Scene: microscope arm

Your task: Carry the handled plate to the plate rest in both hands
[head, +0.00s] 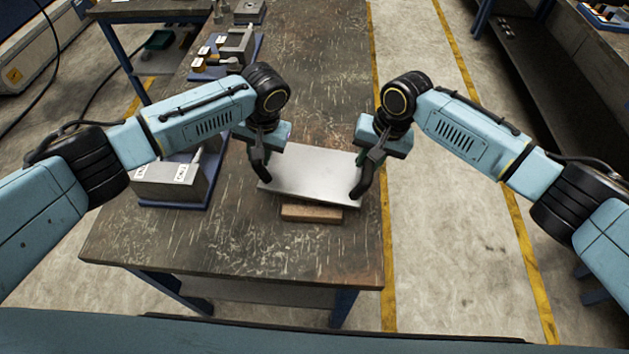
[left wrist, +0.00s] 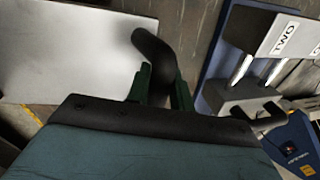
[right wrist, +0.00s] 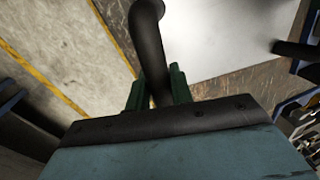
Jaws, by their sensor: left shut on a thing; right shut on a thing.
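The handled plate (head: 314,171) is a flat grey metal sheet with a black curved handle at each end. It lies between my two grippers, over the front part of the table. My left gripper (head: 263,149) is shut on the left handle (left wrist: 154,50). My right gripper (head: 371,157) is shut on the right handle (right wrist: 147,40). The plate also shows in the left wrist view (left wrist: 65,55) and the right wrist view (right wrist: 212,35). A wooden block (head: 312,213) shows under its near edge; I cannot tell whether they touch. No other part of a rest is visible beneath the plate.
The dark scratched table (head: 230,238) is bare in front of the block and behind the plate. A grey labelled fixture (head: 172,184) on a blue base stands left of the plate. More fixtures (head: 234,47) stand at the far left. The table's right edge is close to my right gripper.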

